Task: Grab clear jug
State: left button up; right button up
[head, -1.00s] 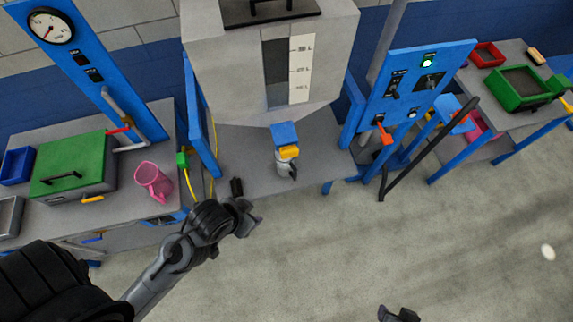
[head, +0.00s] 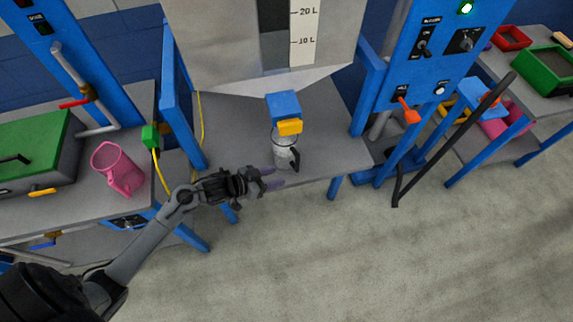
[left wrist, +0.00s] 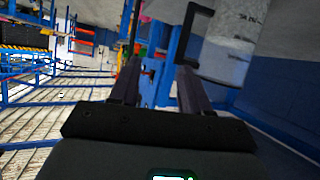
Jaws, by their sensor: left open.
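The clear jug (head: 282,155) stands upright on the grey bench under the blue and yellow spout (head: 287,112) of the tank. Its black handle (head: 295,160) faces front right. My left gripper (head: 280,178) is open and empty at the bench's front edge, just in front of the jug's base and left of its handle. In the left wrist view the open fingers (left wrist: 158,75) reach toward the scene. The jug, with dark markings, (left wrist: 228,50) shows beyond the right finger, its black handle (left wrist: 195,30) near that fingertip. My right gripper is not in view.
A pink jug (head: 119,168) stands on the left bench beside a green-lidded box (head: 38,150). Blue posts (head: 182,95) flank the middle bench. A control panel (head: 433,50) with an orange lever and a dark slanted bar (head: 455,135) stand right. The floor in front is clear.

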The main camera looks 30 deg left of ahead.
aim_at(297, 163)
pick_arm(q)
jog(key=shift+t, duration=0.5)
jog(key=w+f+b, duration=0.1)
jog(key=w, duration=0.1)
jog(key=w+f+b, duration=0.2)
jog(key=w, duration=0.1)
jog(key=w+f+b, duration=0.1)
jog(key=w+b, duration=0.1)
jog(key=w, duration=0.1)
jog(key=shift+f, duration=0.35)
jog(key=shift+w+d+f+b, duration=0.2)
jog(key=shift+w+f+b, duration=0.05)
jog(key=shift+w+b, duration=0.1)
jog(key=shift+a+b+x, duration=0.1)
jog(key=shift+b+x, duration=0.25)
jog(key=shift+x, duration=0.75)
jog(key=shift+a+b+x, duration=0.15)
jog(key=shift+b+x, duration=0.15)
jog(key=shift+x, duration=0.8)
jog(key=shift+f+y, duration=0.15)
jog(key=shift+y, duration=0.15)
pick_arm(e)
notch_tip(297, 163, down, 9)
pick_arm(q)
grip_shut()
